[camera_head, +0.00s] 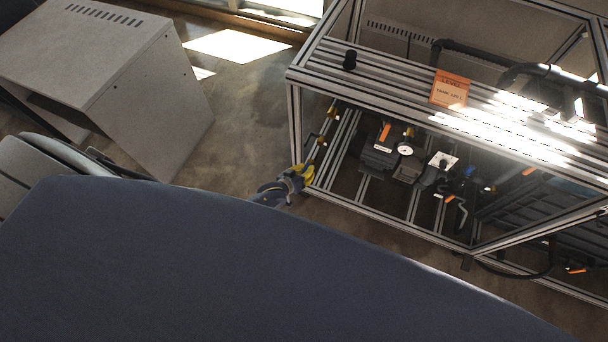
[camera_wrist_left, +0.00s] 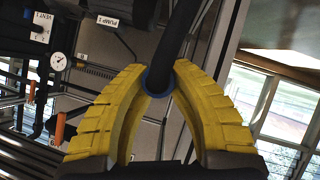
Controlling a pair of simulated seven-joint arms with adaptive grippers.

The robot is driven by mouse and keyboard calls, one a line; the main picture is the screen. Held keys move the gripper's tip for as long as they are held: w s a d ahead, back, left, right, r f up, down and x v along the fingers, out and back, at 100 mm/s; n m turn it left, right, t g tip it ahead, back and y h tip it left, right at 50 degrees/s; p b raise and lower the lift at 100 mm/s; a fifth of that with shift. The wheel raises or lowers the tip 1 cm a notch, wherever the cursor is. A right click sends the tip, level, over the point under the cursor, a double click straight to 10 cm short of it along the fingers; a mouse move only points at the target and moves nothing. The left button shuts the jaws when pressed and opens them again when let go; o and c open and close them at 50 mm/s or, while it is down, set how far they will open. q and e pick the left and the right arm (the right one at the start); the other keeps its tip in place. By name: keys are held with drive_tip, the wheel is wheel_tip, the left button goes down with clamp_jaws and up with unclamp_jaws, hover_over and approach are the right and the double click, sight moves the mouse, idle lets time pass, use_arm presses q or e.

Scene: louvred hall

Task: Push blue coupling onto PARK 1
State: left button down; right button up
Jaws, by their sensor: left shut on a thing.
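My left gripper (camera_head: 299,174) is beside the lower left corner post of the metal frame in the head view. In the left wrist view its yellow fingers (camera_wrist_left: 158,85) are shut on the blue coupling (camera_wrist_left: 148,84), a blue ring at the end of a black hose (camera_wrist_left: 180,40). The hose runs up and away between the fingertips. The part of the coupling behind the fingers is hidden. A white label (camera_wrist_left: 107,20) in the wrist view seems to read PUMP 1. I cannot make out a PARK 1 label. My right gripper is not in view.
The aluminium-profile frame (camera_head: 292,110) carries an orange card (camera_head: 449,89) on top and a gauge (camera_head: 405,149) with fittings inside. A VENT 1 label (camera_wrist_left: 42,18) and orange handles (camera_wrist_left: 60,128) show in the wrist view. A grey cabinet (camera_head: 150,90) stands left; floor between is clear.

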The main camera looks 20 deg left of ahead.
sight(309, 160)
use_arm(q)
drive_tip(key=shift+w, duration=2.65)
drive_tip(key=shift+w, duration=0.35)
drive_tip(key=w, duration=0.2)
drive_tip(key=shift+w, duration=0.3)
drive_tip(key=c, duration=1.2)
unclamp_jaws()
drive_tip(key=shift+c, duration=0.2)
